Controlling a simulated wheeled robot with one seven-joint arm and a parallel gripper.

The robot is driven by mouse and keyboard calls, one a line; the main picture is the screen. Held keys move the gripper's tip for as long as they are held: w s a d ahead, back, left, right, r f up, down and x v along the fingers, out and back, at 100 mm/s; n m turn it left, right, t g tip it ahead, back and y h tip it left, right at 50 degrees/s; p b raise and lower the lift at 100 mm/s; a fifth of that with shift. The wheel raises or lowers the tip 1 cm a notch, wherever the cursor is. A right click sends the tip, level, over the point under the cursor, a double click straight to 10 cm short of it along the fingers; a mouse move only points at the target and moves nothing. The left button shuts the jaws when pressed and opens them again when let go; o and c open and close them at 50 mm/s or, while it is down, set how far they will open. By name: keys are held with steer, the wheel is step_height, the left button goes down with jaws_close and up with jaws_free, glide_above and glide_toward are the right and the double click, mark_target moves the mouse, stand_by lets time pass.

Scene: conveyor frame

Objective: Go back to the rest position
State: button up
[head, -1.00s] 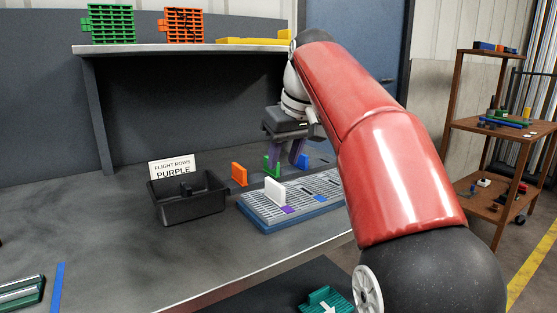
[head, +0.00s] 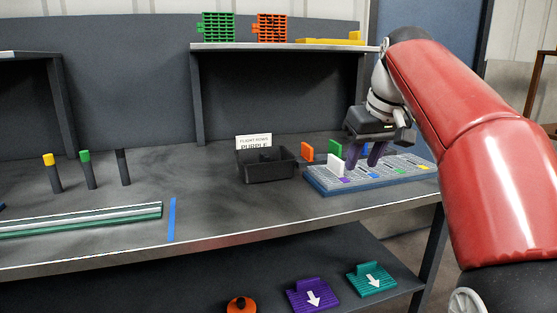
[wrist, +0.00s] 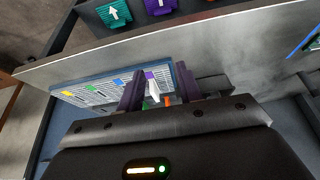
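My gripper (head: 372,163) is over the far side of the grey slotted board (head: 405,180), behind and right of the upright white piece (head: 336,166). Its two dark purple fingers stand apart with nothing held between them; they also show in the wrist view (wrist: 159,95). The white piece shows in the gap between the fingers in the wrist view, farther off. An orange piece (head: 307,151) and a green piece (head: 336,147) stand behind the board. A blue piece is partly hidden by the gripper.
A black bin (head: 266,165) with a card reading PURPLE (head: 254,141) stands left of the board. The shelf (head: 290,46) is above and behind. Purple (head: 312,294) and teal (head: 371,280) arrow pieces lie on the lower shelf.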

steer(key=s+a+f+m+t+h, duration=0.1)
steer(key=s+f+m, duration=0.2)
steer(key=s+f, duration=2.1)
steer(key=shift+f, duration=0.25)
